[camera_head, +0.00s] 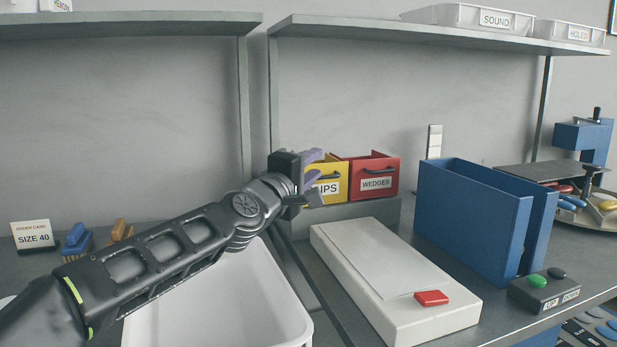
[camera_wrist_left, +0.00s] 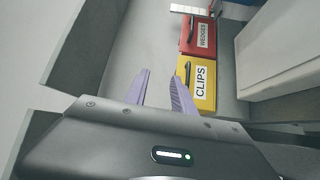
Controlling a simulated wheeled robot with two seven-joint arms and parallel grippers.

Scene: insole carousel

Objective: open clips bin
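The yellow clips bin (camera_head: 342,172) stands left of the red wedges bin, its label partly hidden behind my left gripper in the head view. In the left wrist view the clips bin (camera_wrist_left: 208,103) shows its CLIPS label and a dark bar handle on its front. My left gripper (camera_head: 317,166) is in front of the bin's left part. In the left wrist view the two purple fingers of this gripper (camera_wrist_left: 160,76) are apart with nothing between them. The right fingertip lies close to the handle; I cannot tell whether they touch. My right gripper is not in view.
The red wedges bin (camera_head: 362,187) stands beside the clips bin on a grey ledge (camera_head: 350,212). A blue open box (camera_head: 470,220) stands right. A white tub (camera_head: 225,312) is below my left arm.

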